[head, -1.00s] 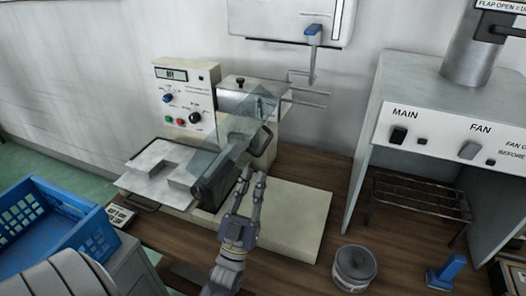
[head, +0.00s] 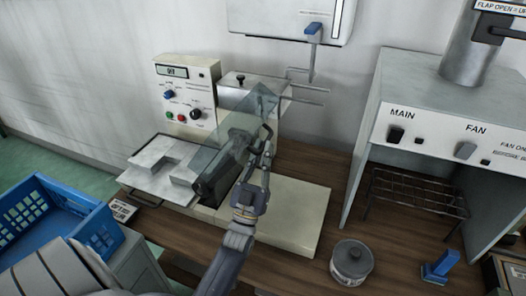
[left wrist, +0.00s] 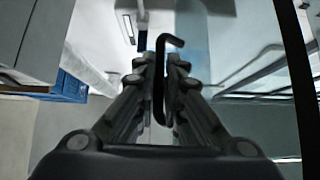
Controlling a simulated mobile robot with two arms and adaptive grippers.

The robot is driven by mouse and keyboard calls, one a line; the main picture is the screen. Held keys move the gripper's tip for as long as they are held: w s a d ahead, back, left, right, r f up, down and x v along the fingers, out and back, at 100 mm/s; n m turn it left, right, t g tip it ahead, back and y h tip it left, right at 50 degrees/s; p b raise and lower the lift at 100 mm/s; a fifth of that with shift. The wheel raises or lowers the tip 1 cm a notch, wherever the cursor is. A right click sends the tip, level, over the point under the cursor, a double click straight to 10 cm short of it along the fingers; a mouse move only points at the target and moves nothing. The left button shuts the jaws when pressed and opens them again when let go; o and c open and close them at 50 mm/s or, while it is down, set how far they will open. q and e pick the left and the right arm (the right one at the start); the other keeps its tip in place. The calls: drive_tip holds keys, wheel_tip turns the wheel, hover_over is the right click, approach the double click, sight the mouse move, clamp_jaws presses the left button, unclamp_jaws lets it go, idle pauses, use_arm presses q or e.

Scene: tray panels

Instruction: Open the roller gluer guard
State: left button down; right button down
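The roller gluer (head: 187,118) stands on the bench against the wall, with a control panel, a flat metal plate and a dark roller part. Its clear, tinted guard (head: 248,112) slants over the roller. A dark handle (head: 268,138) is at the guard's right side. My left gripper (head: 260,150) is at this handle, its fingers partly covering it. In the left wrist view the black hooked handle bar (left wrist: 159,85) runs between the two close-set fingers (left wrist: 161,75), which look shut on it. My right gripper is not in view.
A blue crate (head: 103,233) is at the lower left. A grey cabinet (head: 425,80) with MAIN and FAN switches and a wire rack (head: 415,195) stands right. A round tin (head: 351,262) and a blue-handled item (head: 440,264) lie front right. A wall box hangs above.

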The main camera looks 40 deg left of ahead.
use_arm(q)
drive_tip(key=shift+y, duration=0.3)
drive_tip(key=r+n+y, duration=0.1)
drive_tip(key=a+r+n+y+p, duration=0.1)
drive_tip(key=n, duration=0.1)
drive_tip(key=shift+s+a+g, duration=0.2)
drive_tip(key=shift+a+g, duration=0.1)
drive_tip(key=shift+g, duration=0.1)
drive_tip(key=c, duration=2)
unclamp_jaws()
drive_tip(key=shift+d, duration=0.1)
drive_tip(key=shift+o, duration=0.2)
drive_tip(key=shift+f, duration=0.1)
drive_tip(key=v, duration=1.2)
